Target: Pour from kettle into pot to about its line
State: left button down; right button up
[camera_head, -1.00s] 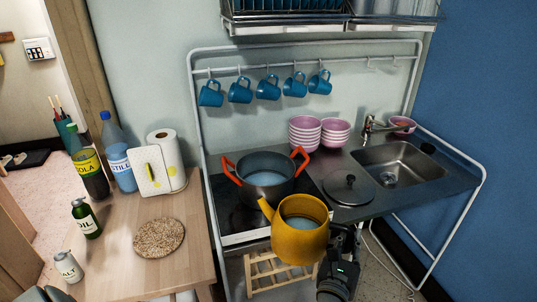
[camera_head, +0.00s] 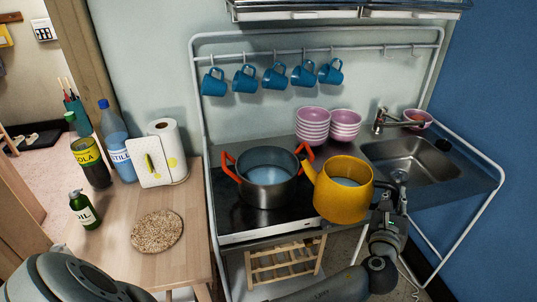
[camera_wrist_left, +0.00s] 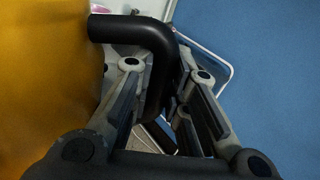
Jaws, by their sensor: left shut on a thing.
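The yellow kettle (camera_head: 343,200) is in the air to the right of the pot, looking roughly upright. Pale bluish liquid shows through its open top. Its spout points left, with the tip close to the pot's right orange handle in the picture. The grey pot (camera_head: 268,194) stands on the black hob with pale bluish liquid inside; I cannot make out its line. My left gripper (camera_head: 388,203) is shut on the kettle's black handle, which also shows between the fingers in the left wrist view (camera_wrist_left: 160,75). No stream shows from the spout. My right gripper is not in view.
The sink (camera_head: 415,160) lies right of the kettle, and pink bowls (camera_head: 313,125) stand behind. Blue mugs (camera_head: 275,76) hang above. The wooden table (camera_head: 120,235) at left holds bottles, a paper roll and a round cork mat (camera_head: 157,231).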

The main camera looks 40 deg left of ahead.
pick_arm(q)
jog(key=shift+r, duration=0.5)
jog(key=shift+a+r+p, duration=0.2)
jog(key=shift+r+p, duration=0.15)
jog(key=shift+p, duration=0.05)
jog(key=a+r+n+p, duration=0.1)
jog(key=r, duration=0.2)
jog(key=a+r+n+p, duration=0.1)
jog(key=a+r+n, duration=0.1)
jog(key=r, duration=0.1)
jog(key=a+r+n+p, duration=0.1)
jog(key=r, duration=0.2)
jog(key=shift+s+a+p, duration=0.3)
jog(key=shift+s, duration=0.05)
jog(key=shift+n, duration=0.3)
jog(key=shift+a+r, duration=0.2)
jog(key=shift+r, duration=0.15)
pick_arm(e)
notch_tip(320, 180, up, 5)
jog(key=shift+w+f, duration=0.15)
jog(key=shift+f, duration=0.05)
pick_arm(q)
jog(key=shift+s+a+r, duration=0.15)
jog(key=shift+a+r, duration=0.15)
jog(key=shift+r+n, duration=0.15)
jog(key=shift+n, duration=0.15)
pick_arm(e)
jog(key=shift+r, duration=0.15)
